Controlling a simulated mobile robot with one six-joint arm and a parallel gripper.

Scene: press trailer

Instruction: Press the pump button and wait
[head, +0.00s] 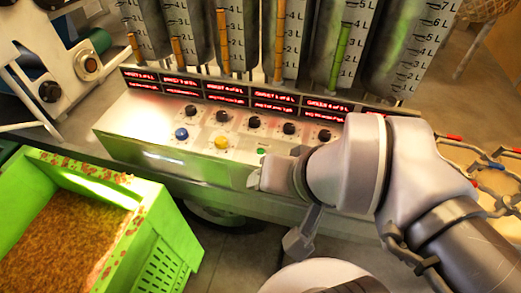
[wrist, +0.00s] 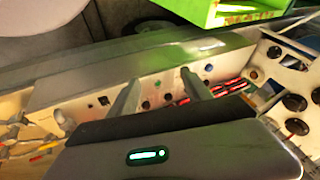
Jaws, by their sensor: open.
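The control panel (head: 150,128) carries a row of black knobs and, in front of them, a blue button (head: 181,134), a yellow button (head: 221,142) and a small green button (head: 261,151). I cannot read which one is the pump button. My gripper (head: 262,178) is at the panel's front edge, right of the yellow button and just below the green one, partly hidden by my wrist. In the wrist view my gripper (wrist: 160,74) shows two fingers spread apart with nothing between them. I cannot tell whether a finger touches the panel.
Red displays (head: 226,89) and graduated cylinders (head: 285,35) with coloured columns stand behind the knobs. A green crate (head: 175,240) of brown material is at lower left. A machine with dials (head: 70,70) is at upper left. Hoses with red ends (head: 485,165) lie right.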

